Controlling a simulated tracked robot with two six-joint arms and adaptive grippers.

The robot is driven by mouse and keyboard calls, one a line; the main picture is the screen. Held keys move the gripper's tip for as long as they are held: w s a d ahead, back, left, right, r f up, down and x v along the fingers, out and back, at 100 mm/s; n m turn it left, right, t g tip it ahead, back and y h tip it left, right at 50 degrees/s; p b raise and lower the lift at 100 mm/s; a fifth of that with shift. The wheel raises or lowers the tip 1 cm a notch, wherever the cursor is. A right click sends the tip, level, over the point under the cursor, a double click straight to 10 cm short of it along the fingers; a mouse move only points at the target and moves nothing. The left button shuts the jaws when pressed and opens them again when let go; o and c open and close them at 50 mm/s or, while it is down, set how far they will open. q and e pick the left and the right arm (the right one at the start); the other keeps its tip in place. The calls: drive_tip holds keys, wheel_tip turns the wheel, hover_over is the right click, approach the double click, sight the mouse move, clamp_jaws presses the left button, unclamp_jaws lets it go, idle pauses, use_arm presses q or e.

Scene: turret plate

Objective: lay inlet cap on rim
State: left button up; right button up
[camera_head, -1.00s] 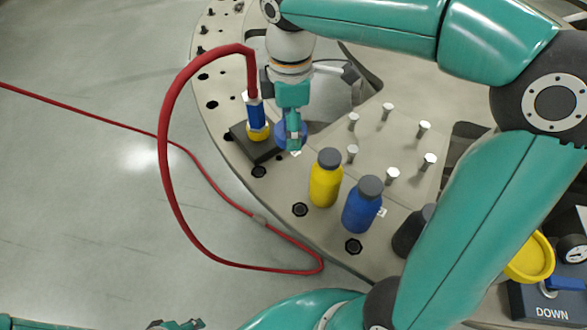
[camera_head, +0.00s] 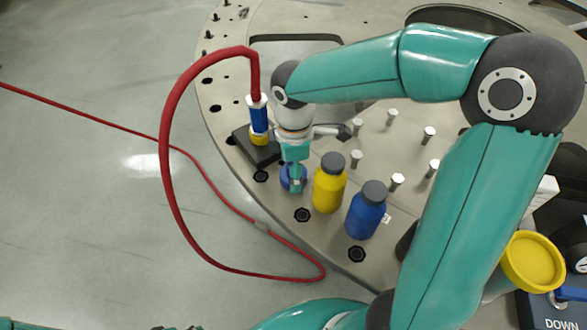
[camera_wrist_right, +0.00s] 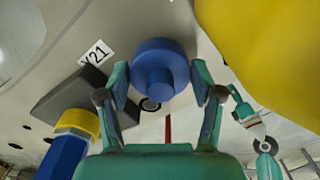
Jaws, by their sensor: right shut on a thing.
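My right gripper (camera_head: 294,180) is shut on the blue inlet cap (camera_head: 288,178). The cap is over the beige plate's outer rim (camera_head: 277,205), left of a yellow bottle. In the right wrist view the round cap (camera_wrist_right: 160,68) with its raised knob sits between the two fingers (camera_wrist_right: 160,100). I cannot tell whether the cap touches the plate. A small part of my left gripper (camera_head: 180,328) shows at the bottom edge of the head view. Its jaw state is unclear.
A red hose ends in a blue and yellow coupling (camera_head: 259,122) on a black block (camera_head: 262,153), close to the right gripper. A yellow bottle (camera_head: 329,190) and a blue bottle (camera_head: 366,215) stand to the right. Several metal pegs (camera_head: 356,158) rise behind them.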

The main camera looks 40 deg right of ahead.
drive_tip(key=shift+f, duration=0.15)
drive_tip(key=o, duration=0.9)
drive_tip(key=shift+o, duration=0.2)
drive_tip(key=shift+r, duration=0.2)
wheel_tip(320, 180, up, 12)
drive_tip(key=p, duration=0.1)
drive_tip(key=shift+w, duration=0.1)
